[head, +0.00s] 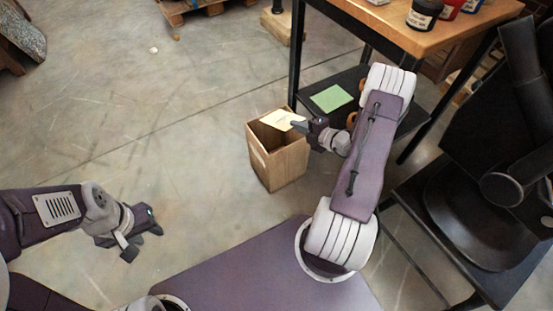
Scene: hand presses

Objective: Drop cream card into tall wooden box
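The cream card (283,119) is over the open top of the tall wooden box (281,165), near its back right rim. My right gripper (301,125) is at the card's right edge and is shut on it. The box stands upright on the concrete floor, and its inside is partly visible and dark. My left gripper (134,246) is over the bare floor at the lower left, well apart from the box. Its fingers look spread, with nothing between them.
A green card (331,97) lies on the dark lower shelf of a wooden-topped table (410,35) behind the box. Jars (424,14) stand on that table. A black press (480,190) stands at the right. The floor left of the box is clear.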

